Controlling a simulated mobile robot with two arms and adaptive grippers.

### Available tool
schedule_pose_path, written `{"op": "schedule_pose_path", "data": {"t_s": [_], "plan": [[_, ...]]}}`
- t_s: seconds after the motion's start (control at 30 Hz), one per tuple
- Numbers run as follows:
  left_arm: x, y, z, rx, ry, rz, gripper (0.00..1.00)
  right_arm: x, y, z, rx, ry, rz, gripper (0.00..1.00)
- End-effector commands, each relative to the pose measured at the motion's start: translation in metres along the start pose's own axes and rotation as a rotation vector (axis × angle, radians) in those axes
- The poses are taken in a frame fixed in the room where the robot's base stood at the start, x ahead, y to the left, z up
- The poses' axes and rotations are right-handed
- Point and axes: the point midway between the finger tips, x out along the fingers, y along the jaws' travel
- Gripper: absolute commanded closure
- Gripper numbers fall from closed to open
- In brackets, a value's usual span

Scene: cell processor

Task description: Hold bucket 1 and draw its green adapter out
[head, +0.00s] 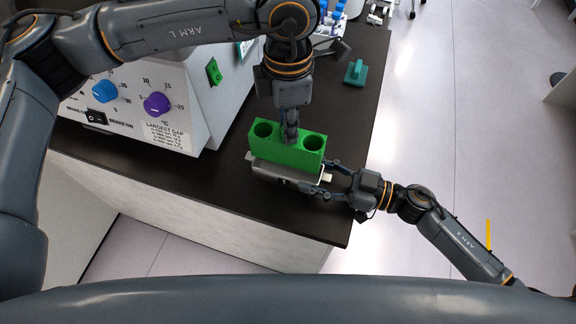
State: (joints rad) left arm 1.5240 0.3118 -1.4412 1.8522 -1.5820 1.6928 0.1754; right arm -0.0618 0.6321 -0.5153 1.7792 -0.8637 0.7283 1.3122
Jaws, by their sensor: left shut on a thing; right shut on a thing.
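The green adapter (276,148) is a block with a round hole near each end. It stands above the bucket at the front right of the dark bench. My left gripper (291,137) comes down from above and is shut on the middle of the adapter. Bucket 1 (270,171) is a grey metal holder just below and in front of the adapter. My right gripper (322,179) comes in from the right and is shut on the bucket's right end. Whether the adapter's lower part is still inside the bucket is hidden.
A large white machine (190,100) with blue and purple knobs stands on the left of the dark bench (225,195). A teal piece (356,72) lies near the right edge. A rack with blue-capped tubes (334,18) stands at the back. The bench's front edge is close to the bucket.

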Motion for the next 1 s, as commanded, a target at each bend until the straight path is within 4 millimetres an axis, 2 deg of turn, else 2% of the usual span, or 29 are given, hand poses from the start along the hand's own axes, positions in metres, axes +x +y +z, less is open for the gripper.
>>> {"op": "schedule_pose_path", "data": {"t_s": [0.5, 0.97, 1.0], "plan": [[-0.051, 0.0, 0.0, 0.0, 0.0, 0.001, 1.0, 0.0, 0.0, 0.0, 0.0, 0.0, 0.001, 1.0], [-0.057, 0.0, 0.0, 0.0, 0.001, 0.0, 1.0, 0.0, 0.0, 0.0, 0.001, -0.001, 0.001, 1.0], [-0.057, 0.0, 0.0, 0.0, 0.001, 0.0, 1.0, 0.0, 0.0, 0.0, 0.001, -0.001, 0.001, 0.4]]}}
